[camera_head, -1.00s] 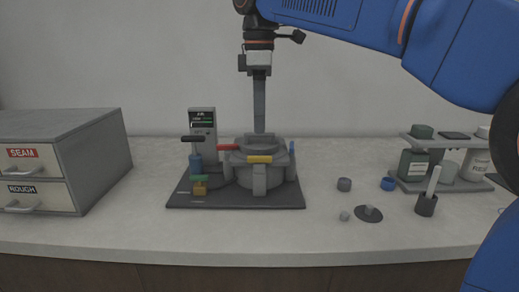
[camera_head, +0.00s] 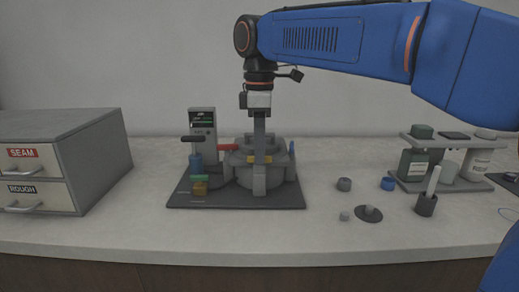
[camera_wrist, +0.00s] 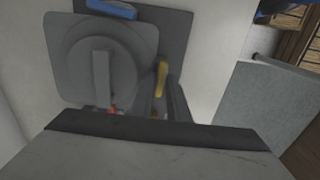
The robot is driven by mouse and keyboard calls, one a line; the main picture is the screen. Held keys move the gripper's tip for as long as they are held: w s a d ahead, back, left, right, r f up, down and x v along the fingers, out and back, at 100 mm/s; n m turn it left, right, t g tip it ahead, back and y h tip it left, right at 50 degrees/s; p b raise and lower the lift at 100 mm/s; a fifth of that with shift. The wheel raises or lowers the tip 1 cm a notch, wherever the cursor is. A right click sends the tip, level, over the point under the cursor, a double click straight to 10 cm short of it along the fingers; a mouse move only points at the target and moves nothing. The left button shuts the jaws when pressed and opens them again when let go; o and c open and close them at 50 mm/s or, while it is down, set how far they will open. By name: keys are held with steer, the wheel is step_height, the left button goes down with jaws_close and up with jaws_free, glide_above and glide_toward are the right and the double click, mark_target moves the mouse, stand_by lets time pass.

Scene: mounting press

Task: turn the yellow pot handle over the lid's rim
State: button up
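The grey pot (camera_head: 241,172) of the mounting press stands on a dark base plate, with its round lid on top. Contact cannot be told. The finger gap is hidden in both views.
A control box (camera_head: 202,122) stands behind left. Drawers (camera_head: 70,150) are at far left; a bottle rack (camera_head: 470,178) and small cylinders lie right. The front counter is clear.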

jaws_close()
steer(key=shift+m, duration=0.3)
steer(key=m, duration=0.3)
steer(key=shift+m, duration=0.3)
steer(key=m, duration=0.6)
steer(key=shift+m, duration=0.3)
steer(key=m, duration=0.3)
steer(key=shift+m, duration=2)
